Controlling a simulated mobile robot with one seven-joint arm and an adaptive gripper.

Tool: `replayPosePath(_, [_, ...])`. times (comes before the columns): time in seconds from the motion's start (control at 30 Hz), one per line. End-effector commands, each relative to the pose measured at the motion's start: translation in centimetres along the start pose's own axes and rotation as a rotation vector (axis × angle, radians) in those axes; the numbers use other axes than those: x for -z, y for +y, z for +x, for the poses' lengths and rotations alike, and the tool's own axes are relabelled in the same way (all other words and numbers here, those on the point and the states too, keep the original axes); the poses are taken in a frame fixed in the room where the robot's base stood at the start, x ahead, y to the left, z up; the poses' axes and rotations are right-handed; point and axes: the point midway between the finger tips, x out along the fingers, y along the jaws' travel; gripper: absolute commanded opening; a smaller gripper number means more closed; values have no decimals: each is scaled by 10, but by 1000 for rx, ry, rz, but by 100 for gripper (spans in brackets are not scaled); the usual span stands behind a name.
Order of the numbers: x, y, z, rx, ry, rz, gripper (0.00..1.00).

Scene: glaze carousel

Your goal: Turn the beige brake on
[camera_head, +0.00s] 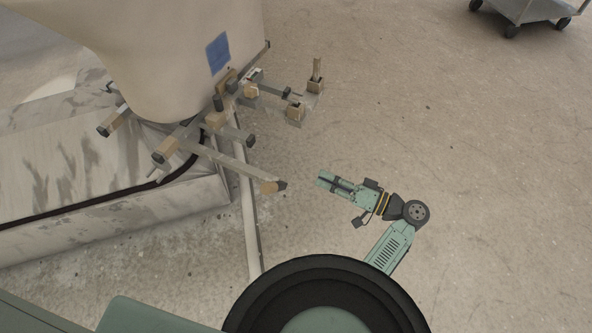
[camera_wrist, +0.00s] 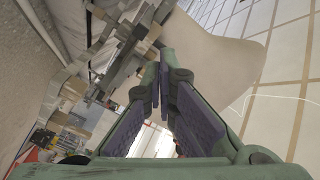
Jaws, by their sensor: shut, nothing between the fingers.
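Beside the large beige vessel in the head view are two small beige-and-metal blocks. The nearer block (camera_head: 295,111) sits at the end of a bracket. I cannot tell for certain which part is the beige brake or how it is set. My gripper (camera_head: 322,180) is shut and empty, below and right of these blocks in the head picture and apart from them. In the wrist view my gripper (camera_wrist: 159,80) points toward the metal frame (camera_wrist: 125,50) and the vessel (camera_wrist: 215,62).
The vessel (camera_head: 180,50) carries a blue patch (camera_head: 218,53) and stands on a frame of bars. A grey cart (camera_head: 525,9) stands far right. The floor between is clear.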

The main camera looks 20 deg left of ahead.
Motion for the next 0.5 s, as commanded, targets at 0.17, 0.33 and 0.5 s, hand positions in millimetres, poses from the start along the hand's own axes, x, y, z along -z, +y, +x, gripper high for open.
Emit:
replayPosePath(0.17, [0,-2,22,5,-3,1,0])
replayPosePath(0.33, [0,-3,59,5,-5,2,0])
replayPosePath(0.5, [1,-3,95,4,-4,1,0])
